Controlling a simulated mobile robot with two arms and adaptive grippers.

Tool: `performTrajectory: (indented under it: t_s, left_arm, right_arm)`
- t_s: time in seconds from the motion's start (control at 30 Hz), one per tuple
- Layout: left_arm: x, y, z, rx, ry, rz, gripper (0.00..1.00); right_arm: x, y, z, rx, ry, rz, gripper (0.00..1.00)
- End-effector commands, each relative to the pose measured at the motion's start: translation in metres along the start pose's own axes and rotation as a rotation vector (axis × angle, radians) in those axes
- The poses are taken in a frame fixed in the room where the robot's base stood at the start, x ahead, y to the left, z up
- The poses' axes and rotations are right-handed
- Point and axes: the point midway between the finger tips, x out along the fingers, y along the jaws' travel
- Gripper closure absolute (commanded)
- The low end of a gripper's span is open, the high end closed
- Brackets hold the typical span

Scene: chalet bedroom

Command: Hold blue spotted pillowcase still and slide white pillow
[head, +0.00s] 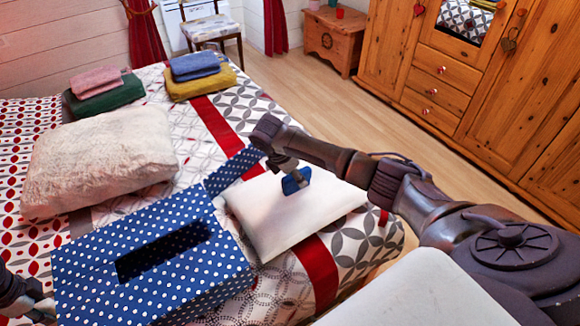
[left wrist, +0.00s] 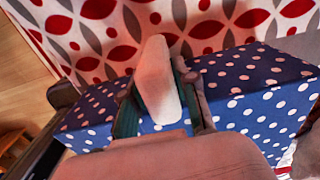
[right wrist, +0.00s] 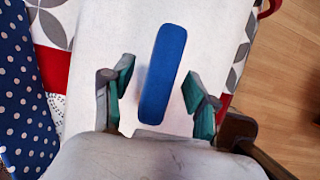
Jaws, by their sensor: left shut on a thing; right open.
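The blue spotted pillowcase (head: 90,265) lies on the bed as a box shape with a dark slot on top and a raised flap. It also shows in the left wrist view (left wrist: 265,105). My left gripper (head: 36,300) is at its left side, shut on a pale tab (left wrist: 157,98) there. The white pillow (head: 270,225) lies flat, right of the pillowcase and outside it. A blue handle (right wrist: 165,75) stands on the white pillow. My right gripper (right wrist: 158,82) is open, with its fingers on either side of the handle; contact is not visible.
A fluffy cream pillow (head: 95,160) lies behind the pillowcase. Folded towels, pink and green (head: 97,97), and blue and yellow (head: 200,85), lie at the bed's far end. A wooden wardrobe (head: 480,100) stands right, beyond clear floor (head: 310,95).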

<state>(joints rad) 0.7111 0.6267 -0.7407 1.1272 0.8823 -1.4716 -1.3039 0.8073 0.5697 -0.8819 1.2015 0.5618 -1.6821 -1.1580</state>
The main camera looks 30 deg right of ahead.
Motion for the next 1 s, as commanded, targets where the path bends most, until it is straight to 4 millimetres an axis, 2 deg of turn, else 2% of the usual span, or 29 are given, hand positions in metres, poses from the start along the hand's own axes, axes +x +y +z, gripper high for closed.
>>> performTrajectory:
  t_s: [0.2,0.47,0.8,0.83,1.0]
  left_arm:
    - [0.0001,0.0001,0.0000,0.000,0.000,0.000,1.00]
    - [0.0001,0.0001,0.0000,0.000,0.000,0.000,1.00]
    - [0.0000,0.0000,0.0001,0.000,0.000,0.000,1.00]
    - [0.0000,0.0000,0.0001,0.000,0.000,0.000,1.00]
    - [0.0000,0.0000,0.0001,0.000,0.000,0.000,1.00]
  right_arm:
    - [0.0140,-0.0001,-0.0001,-0.001,0.000,0.000,0.42]
    - [0.0149,0.0000,-0.0002,-0.001,0.000,0.000,0.42]
    - [0.0146,0.0001,-0.0002,0.000,0.000,0.001,0.97]
    - [0.0146,0.0001,-0.0002,0.000,0.000,0.001,1.00]
    - [0.0144,0.0002,-0.0005,0.000,0.000,0.001,1.00]
